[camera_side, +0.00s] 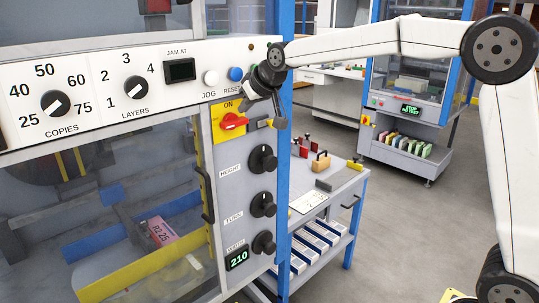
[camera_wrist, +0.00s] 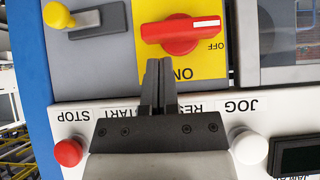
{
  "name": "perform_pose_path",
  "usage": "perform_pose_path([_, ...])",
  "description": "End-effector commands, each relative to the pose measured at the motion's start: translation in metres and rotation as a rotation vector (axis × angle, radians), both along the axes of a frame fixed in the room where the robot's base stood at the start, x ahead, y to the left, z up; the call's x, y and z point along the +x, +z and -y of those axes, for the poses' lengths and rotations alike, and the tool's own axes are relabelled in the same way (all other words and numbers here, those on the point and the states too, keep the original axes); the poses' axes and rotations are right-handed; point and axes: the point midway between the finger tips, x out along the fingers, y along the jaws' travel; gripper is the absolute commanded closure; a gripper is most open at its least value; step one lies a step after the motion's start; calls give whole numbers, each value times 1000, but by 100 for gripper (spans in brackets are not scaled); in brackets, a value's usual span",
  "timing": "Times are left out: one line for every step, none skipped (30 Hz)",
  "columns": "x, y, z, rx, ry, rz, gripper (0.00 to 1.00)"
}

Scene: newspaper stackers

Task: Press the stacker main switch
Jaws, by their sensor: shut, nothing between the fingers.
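The main switch is a red rotary handle on a yellow plate marked ON and OFF; it shows in the side view (camera_side: 233,121) and the wrist view (camera_wrist: 180,34). In the wrist view its white line lies at the right end, near the OFF label. My gripper (camera_wrist: 158,62) is shut and empty. In the wrist view its fingertips lie just below the handle, over the plate's edge beside the ON label; contact cannot be told.
A yellow-knobbed lever (camera_wrist: 62,17) sits beside the switch plate. A red STOP button (camera_wrist: 68,152) and a white JOG button (camera_wrist: 248,147) flank my gripper; the side view also shows a blue RESET button (camera_side: 236,74). Black dials (camera_side: 263,159) sit lower on the panel.

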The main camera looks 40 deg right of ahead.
Motion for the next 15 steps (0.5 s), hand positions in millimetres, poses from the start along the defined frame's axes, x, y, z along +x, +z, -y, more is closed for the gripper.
perform_pose_path([0,-4,0,0,0,-2,100])
perform_pose_path([0,-6,0,0,0,-2,100])
perform_pose_path([0,-8,0,0,0,-2,100])
perform_pose_path([0,-9,0,0,0,-1,100])
perform_pose_path([0,-9,0,0,0,-1,100])
perform_pose_path([0,-10,0,0,0,0,100])
perform_pose_path([0,-10,0,0,0,0,100])
perform_pose_path([0,-11,0,0,0,0,100])
perform_pose_path([0,-11,0,0,0,0,100])
perform_pose_path([0,-11,0,0,0,0,100])
perform_pose_path([0,-11,0,0,0,0,100])
perform_pose_path([0,-11,0,0,0,0,100])
perform_pose_path([0,-11,0,0,0,0,100])
perform_pose_path([0,-11,0,0,0,0,100])
perform_pose_path([0,-10,0,0,0,0,100])
